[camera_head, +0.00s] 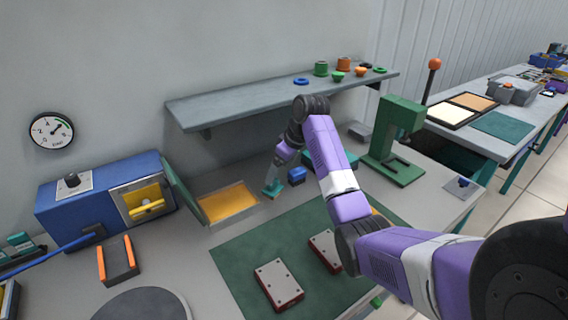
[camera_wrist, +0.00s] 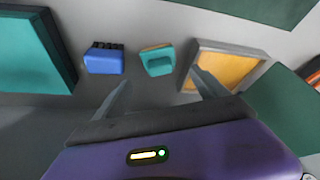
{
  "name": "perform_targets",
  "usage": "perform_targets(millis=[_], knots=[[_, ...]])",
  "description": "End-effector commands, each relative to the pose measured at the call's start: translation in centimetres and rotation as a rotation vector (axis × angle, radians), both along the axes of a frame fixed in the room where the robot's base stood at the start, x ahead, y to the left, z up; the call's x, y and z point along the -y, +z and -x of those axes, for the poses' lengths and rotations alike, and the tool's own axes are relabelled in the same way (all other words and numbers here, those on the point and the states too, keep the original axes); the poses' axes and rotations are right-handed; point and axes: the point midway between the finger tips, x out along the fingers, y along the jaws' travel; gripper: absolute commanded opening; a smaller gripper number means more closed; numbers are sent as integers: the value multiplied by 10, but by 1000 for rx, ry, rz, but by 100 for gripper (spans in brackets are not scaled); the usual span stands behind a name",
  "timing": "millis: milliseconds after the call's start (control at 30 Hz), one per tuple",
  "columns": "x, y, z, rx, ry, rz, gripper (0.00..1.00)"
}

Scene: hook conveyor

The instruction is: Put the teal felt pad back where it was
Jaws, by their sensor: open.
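A small teal block with a tan strip, likely the teal felt pad (camera_head: 272,190), is on the workbench between a blue block and an orange-floored tray. It also shows in the wrist view (camera_wrist: 158,65). My gripper (camera_head: 276,176) is open, pointing down at the teal block in the head view. In the wrist view its two grey fingers (camera_wrist: 158,88) are spread, with the block in line with the gap between them. I cannot tell whether they touch it. Nothing is seen held.
The tray (camera_head: 212,212) has a raised green lid (camera_head: 183,187) at its left. The blue block (camera_head: 297,175) and a teal box (camera_wrist: 30,50) are close by. A shelf (camera_head: 270,95) hangs behind; a green press (camera_head: 395,145) stands right. Metal plates lie on a green mat (camera_head: 235,265).

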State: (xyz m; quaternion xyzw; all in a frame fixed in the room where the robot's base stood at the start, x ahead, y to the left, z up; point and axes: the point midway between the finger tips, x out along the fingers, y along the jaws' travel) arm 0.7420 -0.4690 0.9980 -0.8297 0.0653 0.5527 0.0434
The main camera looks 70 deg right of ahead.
Motion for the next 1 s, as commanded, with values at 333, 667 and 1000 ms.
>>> perform_targets(millis=[333, 667, 1000], knots=[[-2, 36, 15, 0, -1, 0, 83], [-3, 38, 16, -1, -1, -1, 83], [-3, 38, 16, 0, -6, -3, 83]])
